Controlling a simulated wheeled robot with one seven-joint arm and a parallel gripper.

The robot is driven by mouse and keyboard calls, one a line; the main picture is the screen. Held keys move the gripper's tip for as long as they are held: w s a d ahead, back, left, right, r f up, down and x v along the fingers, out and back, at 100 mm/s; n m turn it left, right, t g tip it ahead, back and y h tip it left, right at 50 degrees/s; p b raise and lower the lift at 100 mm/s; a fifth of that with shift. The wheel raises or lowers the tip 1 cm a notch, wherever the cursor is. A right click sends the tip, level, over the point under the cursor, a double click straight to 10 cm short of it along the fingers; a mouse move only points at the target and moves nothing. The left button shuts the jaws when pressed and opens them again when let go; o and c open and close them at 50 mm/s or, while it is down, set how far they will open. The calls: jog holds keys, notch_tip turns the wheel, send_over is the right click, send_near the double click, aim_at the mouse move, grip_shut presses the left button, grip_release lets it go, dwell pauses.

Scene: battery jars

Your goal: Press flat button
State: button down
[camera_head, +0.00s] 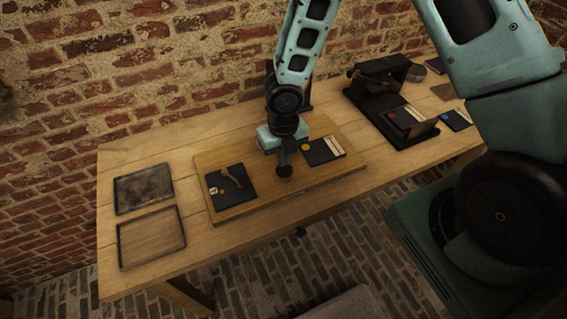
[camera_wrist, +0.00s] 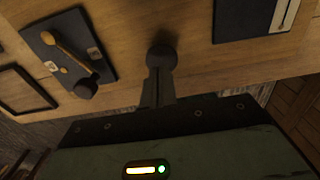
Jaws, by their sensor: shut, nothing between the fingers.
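My gripper (camera_head: 284,171) points down over the wooden board, between two dark panels, with its fingers shut and empty. In the wrist view its dark tip (camera_wrist: 161,56) shows over bare wood. The panel (camera_head: 324,150) to its right bears a round orange button (camera_head: 306,147) and a pale strip. I cannot tell which button is the flat one. In the wrist view this panel (camera_wrist: 238,20) is cut by the top edge and its button is out of sight. The panel (camera_head: 226,198) to its left has a brown lever (camera_head: 233,177) and a small yellow dot.
The raised board (camera_head: 275,200) lies on a wooden table (camera_head: 115,160). Two shallow trays (camera_head: 118,200) (camera_head: 120,255) lie at the left. A dark device (camera_head: 365,105) with a red button (camera_head: 393,115) and a panel with a blue button (camera_head: 444,117) stand at the right. A brick wall rises behind.

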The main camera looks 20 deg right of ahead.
aim_at(284, 171)
jog(key=shift+f, duration=1.25)
